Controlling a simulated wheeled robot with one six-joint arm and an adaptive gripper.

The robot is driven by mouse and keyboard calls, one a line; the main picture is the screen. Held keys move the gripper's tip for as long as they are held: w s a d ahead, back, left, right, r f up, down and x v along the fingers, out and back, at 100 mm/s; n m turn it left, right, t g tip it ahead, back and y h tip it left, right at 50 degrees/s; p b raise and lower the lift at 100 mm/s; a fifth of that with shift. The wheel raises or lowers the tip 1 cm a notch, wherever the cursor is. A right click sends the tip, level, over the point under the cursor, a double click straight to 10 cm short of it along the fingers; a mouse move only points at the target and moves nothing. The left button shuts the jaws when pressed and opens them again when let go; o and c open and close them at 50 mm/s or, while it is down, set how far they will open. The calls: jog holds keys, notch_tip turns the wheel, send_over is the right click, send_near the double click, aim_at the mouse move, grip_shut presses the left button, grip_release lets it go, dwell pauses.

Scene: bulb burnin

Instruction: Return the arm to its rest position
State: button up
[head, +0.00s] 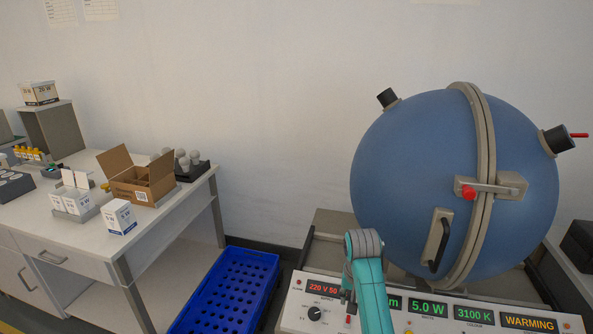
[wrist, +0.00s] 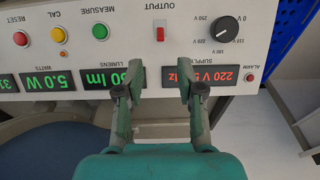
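My teal arm (head: 371,295) rises in front of the instrument panel (head: 445,312) in the head view. My gripper (wrist: 157,92) shows in the wrist view with its two dark fingertips well apart and nothing between them. It is over the panel, between the lumens display (wrist: 100,81) and the supply display (wrist: 222,76). The red output switch (wrist: 160,34) and the black voltage knob (wrist: 228,27) lie beyond the fingertips. I cannot tell whether the fingers touch the panel.
A large blue sphere (head: 400,170) with a latch stands behind the panel. A blue perforated crate (head: 262,262) is on the floor left of it. A white bench (head: 75,240) at left holds an open carton (head: 128,180) and small boxes (head: 119,217). The panel reads WARMING (head: 528,323).

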jog(key=s+f+n+t, duration=0.1)
jog(key=s+f+t, duration=0.3)
jog(key=s+f, duration=1.4)
jog(key=s+f+n+t, duration=0.1)
jog(key=s+f+t, duration=0.15)
jog(key=s, duration=0.55)
jog(key=s+r+t, duration=0.2)
jog(key=s+r, duration=0.2)
jog(key=s, duration=0.5)
jog(key=s+r+t, duration=0.1)
jog(key=s+r, duration=0.2)
jog(key=s, duration=0.5)
jog(key=s+r+t, duration=0.2)
jog(key=s+r, duration=0.4)
jog(key=r, duration=0.2)
jog(key=s+r+n+t, duration=0.1)
jog(key=s+r+t, duration=0.1)
jog(key=s+r, duration=0.4)
notch_tip(320, 180, up, 3)
jog(key=shift+a+r+n, duration=0.15)
jog(key=shift+a+n, duration=0.1)
jog(key=shift+n, duration=0.05)
